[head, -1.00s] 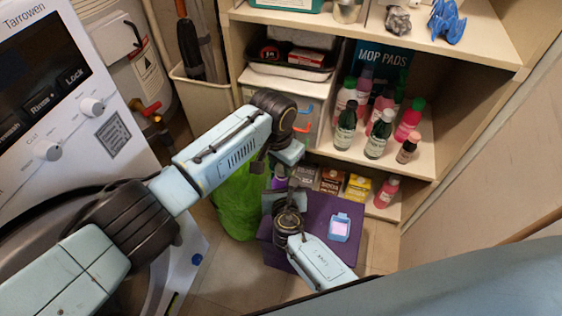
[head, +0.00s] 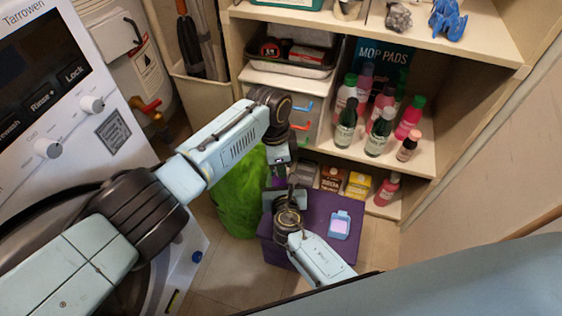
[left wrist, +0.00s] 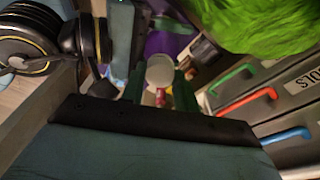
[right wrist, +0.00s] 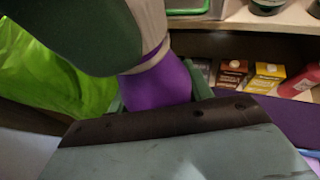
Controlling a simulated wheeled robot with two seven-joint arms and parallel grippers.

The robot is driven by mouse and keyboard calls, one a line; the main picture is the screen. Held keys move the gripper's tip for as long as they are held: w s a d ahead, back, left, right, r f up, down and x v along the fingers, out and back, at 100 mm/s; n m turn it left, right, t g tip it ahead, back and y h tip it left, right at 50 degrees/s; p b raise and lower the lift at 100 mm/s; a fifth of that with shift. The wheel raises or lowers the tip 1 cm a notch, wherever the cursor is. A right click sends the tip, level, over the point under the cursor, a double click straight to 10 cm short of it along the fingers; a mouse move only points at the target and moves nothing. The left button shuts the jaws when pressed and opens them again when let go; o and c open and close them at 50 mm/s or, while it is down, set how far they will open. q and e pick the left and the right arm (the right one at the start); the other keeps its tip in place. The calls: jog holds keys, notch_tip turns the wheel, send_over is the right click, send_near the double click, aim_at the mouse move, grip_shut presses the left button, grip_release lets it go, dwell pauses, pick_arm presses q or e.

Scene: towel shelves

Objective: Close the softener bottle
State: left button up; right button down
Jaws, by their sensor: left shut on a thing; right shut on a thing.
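The purple softener bottle (right wrist: 155,85) is between the fingers of my right gripper (right wrist: 160,92) in the right wrist view. Only a sliver of the bottle (head: 278,181) shows between my arms in the head view. A pale round cap (left wrist: 160,70) sits between the fingers of my left gripper (left wrist: 160,88), which is shut on it. My left gripper (head: 279,168) is just above my right gripper (head: 285,197) in the head view. A pale grey band (right wrist: 151,22) meets the purple body. I cannot tell whether the cap is seated on the bottle.
A purple box (head: 312,212) under my grippers carries a light-blue item (head: 340,225). A green bag (head: 236,200) stands to its left. Shelves (head: 480,45) with several bottles are behind, with small boxes (head: 358,185) low down. A washing machine (head: 60,110) is at left.

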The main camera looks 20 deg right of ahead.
pick_arm(q)
jog(key=shift+m, duration=0.6)
jog(key=o, duration=0.9)
jog(key=shift+r, duration=0.1)
jog(key=shift+r, duration=2.15)
jog(key=shift+o, duration=0.4)
jog(key=o, duration=0.5)
